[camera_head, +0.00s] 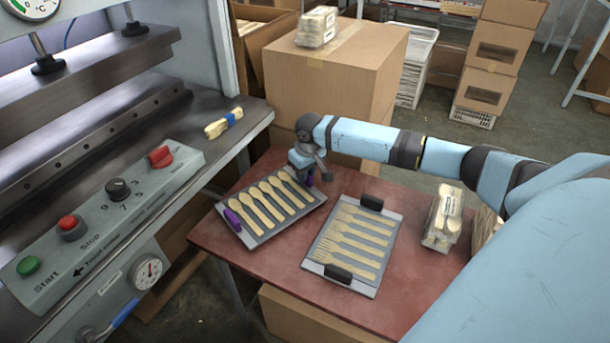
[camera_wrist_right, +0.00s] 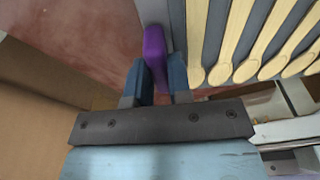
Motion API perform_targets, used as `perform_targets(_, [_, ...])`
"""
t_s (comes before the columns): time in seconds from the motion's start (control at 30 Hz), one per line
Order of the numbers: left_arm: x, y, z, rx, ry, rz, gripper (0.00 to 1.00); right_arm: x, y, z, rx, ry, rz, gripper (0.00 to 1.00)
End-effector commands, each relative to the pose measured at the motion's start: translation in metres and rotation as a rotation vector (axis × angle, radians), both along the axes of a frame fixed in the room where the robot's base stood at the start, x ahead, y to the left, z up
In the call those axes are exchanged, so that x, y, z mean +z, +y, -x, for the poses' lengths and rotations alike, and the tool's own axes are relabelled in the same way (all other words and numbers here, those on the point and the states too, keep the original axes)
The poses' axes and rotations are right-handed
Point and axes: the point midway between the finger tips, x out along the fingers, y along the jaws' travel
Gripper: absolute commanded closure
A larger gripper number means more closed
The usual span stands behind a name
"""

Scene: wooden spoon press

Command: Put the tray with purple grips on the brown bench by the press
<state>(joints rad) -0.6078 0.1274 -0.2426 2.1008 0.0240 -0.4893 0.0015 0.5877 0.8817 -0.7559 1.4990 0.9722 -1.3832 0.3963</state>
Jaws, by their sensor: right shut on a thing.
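The tray with purple grips (camera_head: 256,236) is dark grey and carries several wooden spoons. It is over the left part of the brown bench (camera_head: 425,285), near the press side; I cannot tell whether it rests on the bench or is slightly raised. One purple grip (camera_head: 242,198) is free at its left end. My right gripper (camera_head: 308,177) is shut on the purple grip at the far right end. In the right wrist view that grip (camera_wrist_right: 156,55) is between the two fingers, beside the spoons. My left gripper is out of view.
A second tray with black grips (camera_head: 378,283) holds wooden forks, right of the first. A clear box of cutlery (camera_head: 442,217) stands at the bench's right. The press (camera_head: 100,110) is at left, with tied sticks (camera_head: 222,123) on its ledge. A large carton (camera_head: 335,85) stands behind.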

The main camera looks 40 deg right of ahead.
Motion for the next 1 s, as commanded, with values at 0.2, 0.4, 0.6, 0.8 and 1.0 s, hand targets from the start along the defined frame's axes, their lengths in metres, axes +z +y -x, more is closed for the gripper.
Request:
perform_targets(0.2, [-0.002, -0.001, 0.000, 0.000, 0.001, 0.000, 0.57, -0.012, 0.000, -0.001, -0.001, -0.002, -0.001, 1.00])
perform_targets(0.4, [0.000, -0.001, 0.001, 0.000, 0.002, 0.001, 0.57, -0.013, 0.000, 0.000, -0.001, -0.001, -0.002, 1.00])
perform_targets(0.6, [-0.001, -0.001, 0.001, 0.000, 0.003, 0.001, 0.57, -0.015, 0.000, 0.000, 0.000, -0.001, -0.001, 0.56])
perform_targets(0.8, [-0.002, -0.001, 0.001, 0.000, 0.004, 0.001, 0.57, -0.015, 0.000, 0.000, 0.000, -0.001, -0.001, 0.56])
perform_targets(1.0, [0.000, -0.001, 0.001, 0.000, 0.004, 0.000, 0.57, 0.001, 0.000, 0.001, 0.001, -0.004, -0.001, 0.56])
